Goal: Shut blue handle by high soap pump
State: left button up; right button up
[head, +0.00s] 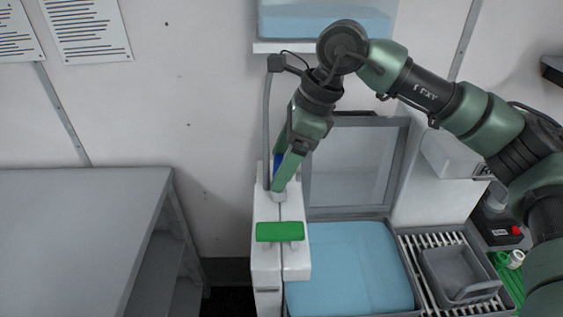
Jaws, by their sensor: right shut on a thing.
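My right arm comes in from the right and reaches down over a white upright unit (265,262). My right gripper (282,178) is shut on the blue handle (278,162) at the top of this unit. Only a small strip of the blue handle shows; the rest is hidden behind the gripper. A grey pipe (267,120) rises just left of the handle to a dark box (276,63) below a tank of blue liquid (325,24). I cannot tell which part is the soap pump. My left gripper is not in view.
A green handle (280,232) sits on the front of the white unit. A basin of blue liquid (350,265) with a raised clear lid (352,165) stands to the right. A grey basket (462,275) rests on a rack farther right. A grey table (75,230) is at left.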

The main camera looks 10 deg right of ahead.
jog(key=m+t+b, duration=0.1)
jog(key=m+b, duration=0.1)
jog(key=b, duration=0.1)
jog(key=m+t+h+b, duration=0.1)
jog(key=m+b, duration=0.5)
jog(key=shift+s+a+f+t+h, duration=0.2)
jog(key=shift+t+h, duration=0.1)
jog(key=shift+t, duration=0.1)
jog(key=m+b, duration=0.2)
jog(key=m+h+b, duration=0.1)
jog(key=m, duration=0.1)
jog(key=shift+a+m+t+h+b, duration=0.1)
jog(key=shift+m+t+h+b, duration=0.2)
jog(key=shift+m+b, duration=0.1)
jog(key=shift+r+m+h+b, duration=0.15)
jog(key=shift+m+h+b, duration=0.4)
jog(key=shift+m, duration=0.65)
jog(key=shift+m+h+b, duration=0.35)
jog(key=shift+m+b, duration=0.05)
jog(key=shift+m, duration=0.7)
jog(key=shift+r, duration=0.1)
jog(key=o, duration=1.4)
jog(key=shift+c, duration=0.2)
